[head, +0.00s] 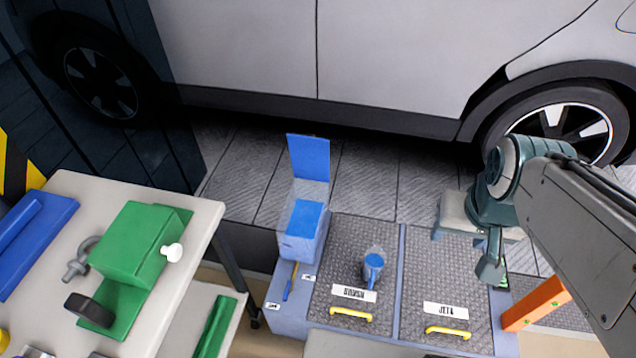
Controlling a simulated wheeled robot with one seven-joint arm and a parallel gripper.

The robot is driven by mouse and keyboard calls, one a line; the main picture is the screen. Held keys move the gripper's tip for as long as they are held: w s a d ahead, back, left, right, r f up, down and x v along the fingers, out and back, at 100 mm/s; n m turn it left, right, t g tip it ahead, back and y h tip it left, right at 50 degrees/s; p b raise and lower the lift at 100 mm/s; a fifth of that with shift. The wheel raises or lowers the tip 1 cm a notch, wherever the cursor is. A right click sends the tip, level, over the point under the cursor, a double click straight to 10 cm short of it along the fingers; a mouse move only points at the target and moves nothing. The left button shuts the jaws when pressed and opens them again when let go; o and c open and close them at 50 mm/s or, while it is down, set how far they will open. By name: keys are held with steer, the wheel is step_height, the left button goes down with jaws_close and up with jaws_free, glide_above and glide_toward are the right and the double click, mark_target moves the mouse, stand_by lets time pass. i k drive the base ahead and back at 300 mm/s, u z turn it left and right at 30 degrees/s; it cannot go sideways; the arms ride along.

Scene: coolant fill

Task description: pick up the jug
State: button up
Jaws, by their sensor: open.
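The jug (373,266) is small, with a blue front and a greyish, see-through-looking upper part. It stands on the left dark textured panel (335,262) of the low blue-grey unit, behind a white label. My gripper (490,268) hangs down from my arm over the right panel, well to the right of the jug and apart from it. It is open, with nothing seen between its fingers. The finger gap is hard to make out at this angle.
The right panel (425,275) is mostly clear, with a yellow handle (448,331) at its front. A blue box with a raised lid (308,158) stands left of the jug. A workbench (190,207) with a green vise (135,243) is at left. A car (400,60) fills the back.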

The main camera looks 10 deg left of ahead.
mark_target(375, 258)
steer(key=k, duration=1)
steer(key=u, duration=0.65)
steer(key=i, duration=0.85)
steer(key=z, duration=0.65)
